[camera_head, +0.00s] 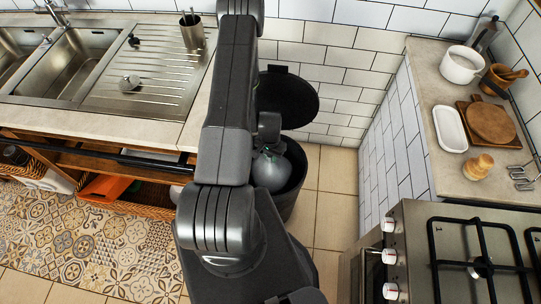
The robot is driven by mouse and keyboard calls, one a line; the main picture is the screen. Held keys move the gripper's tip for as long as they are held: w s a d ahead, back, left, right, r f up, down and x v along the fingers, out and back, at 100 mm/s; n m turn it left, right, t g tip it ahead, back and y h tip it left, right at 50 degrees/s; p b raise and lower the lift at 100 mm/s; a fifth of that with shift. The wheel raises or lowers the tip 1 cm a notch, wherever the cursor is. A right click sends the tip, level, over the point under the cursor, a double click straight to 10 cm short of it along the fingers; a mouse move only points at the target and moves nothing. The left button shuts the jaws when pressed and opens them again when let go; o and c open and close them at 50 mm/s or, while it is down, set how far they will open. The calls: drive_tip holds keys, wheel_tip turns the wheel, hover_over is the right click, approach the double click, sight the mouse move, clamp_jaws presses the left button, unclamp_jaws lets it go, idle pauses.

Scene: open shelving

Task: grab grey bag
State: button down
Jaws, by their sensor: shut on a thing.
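The grey bag (272,173) is a rounded, pale grey bundle in the mouth of a black bin (288,199) on the floor. The bin's round black lid (288,97) stands open behind it. My gripper (268,150) reaches down to the top of the bag and is shut on it. My arm covers the left part of the bin and much of the fingers. The lower part of the bag is hidden inside the bin.
A sink counter (120,118) is close on the left, with a basket (140,205) on the shelf below. A gas stove (450,260) and a side counter (440,170) stand on the right. Tiled floor (325,200) is free right of the bin, and a tiled wall is behind it.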

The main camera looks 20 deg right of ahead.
drive_tip(key=shift+r+p, duration=4.9)
drive_tip(key=shift+r, duration=0.3)
drive_tip(key=shift+r+b, duration=0.55)
drive_tip(key=shift+r, duration=1.55)
drive_tip(key=shift+r, duration=2)
drive_tip(key=shift+r, duration=1.55)
